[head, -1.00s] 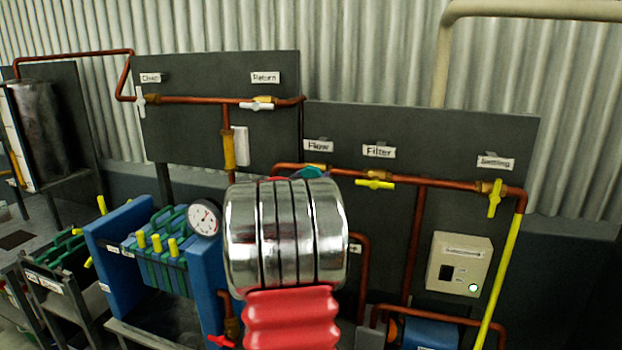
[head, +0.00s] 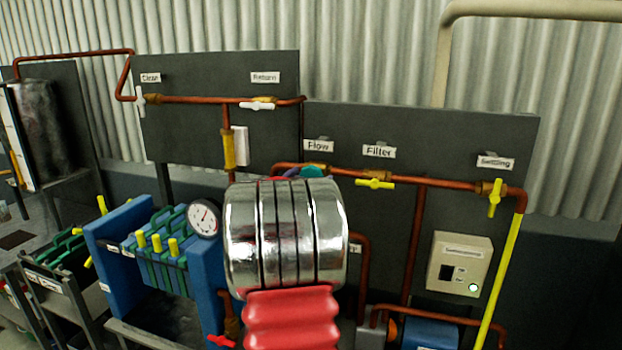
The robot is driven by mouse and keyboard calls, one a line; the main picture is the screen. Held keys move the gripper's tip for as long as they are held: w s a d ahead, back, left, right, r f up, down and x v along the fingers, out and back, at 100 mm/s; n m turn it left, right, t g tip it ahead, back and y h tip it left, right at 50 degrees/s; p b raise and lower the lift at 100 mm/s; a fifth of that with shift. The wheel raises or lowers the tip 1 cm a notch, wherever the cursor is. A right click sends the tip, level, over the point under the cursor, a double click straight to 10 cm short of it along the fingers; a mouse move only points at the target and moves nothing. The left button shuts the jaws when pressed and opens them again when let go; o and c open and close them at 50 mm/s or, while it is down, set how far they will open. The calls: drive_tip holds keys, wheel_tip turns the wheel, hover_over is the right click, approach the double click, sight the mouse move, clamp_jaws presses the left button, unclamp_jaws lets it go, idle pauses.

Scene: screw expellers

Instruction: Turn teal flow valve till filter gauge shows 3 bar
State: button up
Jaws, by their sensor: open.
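The teal flow valve (head: 312,171) sits on the copper pipe under the "Flow" label (head: 318,146). Only a small teal part shows above the chrome drum of my arm, with a purple sliver at its left. The rest of its handle is hidden. The filter gauge (head: 204,220) is a round white dial at the right end of the blue and green filter press (head: 165,255). Its needle points roughly upward, but its figures are too small to read. My gripper is hidden behind my chrome and red arm, so its contact with the valve cannot be seen.
Yellow valves stand under "Filter" (head: 375,183) and "Settling" (head: 495,198). White valves (head: 257,105) sit on the upper left pipe. A beige switch box (head: 460,263) with a lit button hangs at right. Copper pipes run close around my arm.

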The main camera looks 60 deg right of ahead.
drive_tip(key=s+a, duration=0.2)
drive_tip(key=a, duration=1.1)
drive_tip(key=shift+s+a, duration=0.15)
drive_tip(key=shift+a, duration=0.2)
idle(0.4)
